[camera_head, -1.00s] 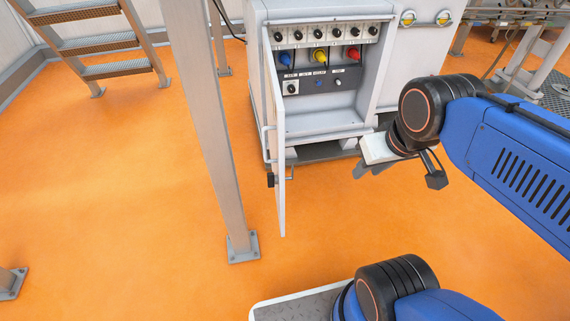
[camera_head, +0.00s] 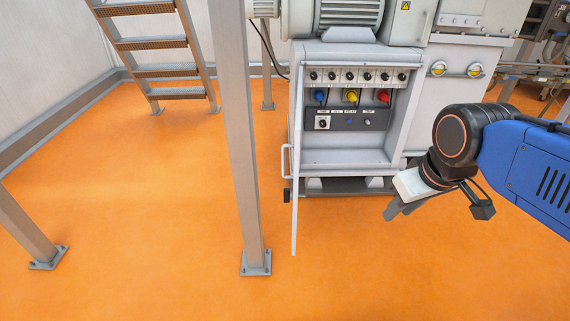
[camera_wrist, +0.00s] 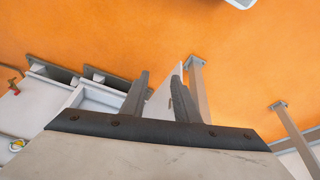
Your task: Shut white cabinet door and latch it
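The white cabinet (camera_head: 345,157) stands with its front open, showing sockets and switches inside. Its white door (camera_head: 296,215) is swung out toward me and shows nearly edge-on at the cabinet's left side. A handle (camera_head: 284,160) and a dark latch knob (camera_head: 287,195) sit on the door's left face. My gripper (camera_head: 397,211) is open and empty, in front of the cabinet's lower right, well right of the door and apart from it. In the wrist view the fingers (camera_wrist: 160,82) stand apart, with the door (camera_wrist: 161,104) visible beyond the gap.
A grey post (camera_head: 240,150) with a floor plate stands just left of the door. Another post (camera_head: 30,235) and a metal ladder (camera_head: 160,65) are farther left. Machinery (camera_head: 345,15) sits above the cabinet. The orange floor between door and gripper is clear.

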